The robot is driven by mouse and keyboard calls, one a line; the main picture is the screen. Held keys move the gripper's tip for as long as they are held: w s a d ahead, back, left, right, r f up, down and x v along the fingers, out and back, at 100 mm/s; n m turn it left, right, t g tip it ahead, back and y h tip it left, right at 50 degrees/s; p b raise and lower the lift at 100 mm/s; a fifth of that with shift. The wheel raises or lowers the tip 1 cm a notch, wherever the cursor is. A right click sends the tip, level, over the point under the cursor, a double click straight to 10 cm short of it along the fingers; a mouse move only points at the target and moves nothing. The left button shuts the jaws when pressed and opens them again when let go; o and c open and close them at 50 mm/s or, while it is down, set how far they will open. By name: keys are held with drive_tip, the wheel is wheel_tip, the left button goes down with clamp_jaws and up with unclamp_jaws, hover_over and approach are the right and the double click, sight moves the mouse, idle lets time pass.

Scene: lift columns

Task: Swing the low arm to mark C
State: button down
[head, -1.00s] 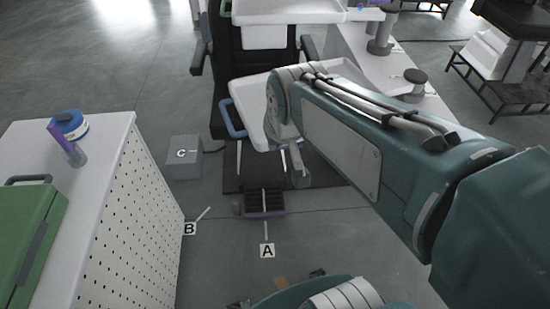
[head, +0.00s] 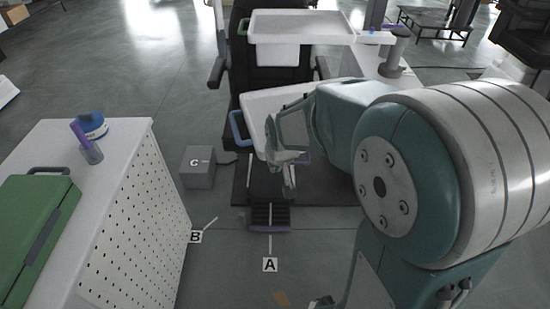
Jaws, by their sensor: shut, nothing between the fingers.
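The low part beside mark A is a dark ridged step with a purple edge (head: 268,216), in front of the chair base. A pale bar (head: 270,243) leads from it to label A (head: 270,265). Label B (head: 195,237), with its pale line, is on the floor to the left. Label C (head: 195,162) is on a grey box (head: 198,178) further left and back. My gripper (head: 289,182) is shut and empty, pointing down above and behind the step in the picture. It appears apart from the step, though the depth is hard to judge. My forearm hides part of the right side.
A white tray with a blue handle (head: 237,127) is just behind my gripper, below an upper white tray (head: 301,27). A perforated white cabinet (head: 140,215) with a green case (head: 35,230) fills the left.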

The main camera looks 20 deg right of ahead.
drive_tip(key=w, duration=0.2)
drive_tip(key=w+f, duration=0.1)
drive_tip(key=w, duration=0.1)
drive_tip(key=shift+w+a+f, duration=0.15)
drive_tip(key=shift+w, duration=0.1)
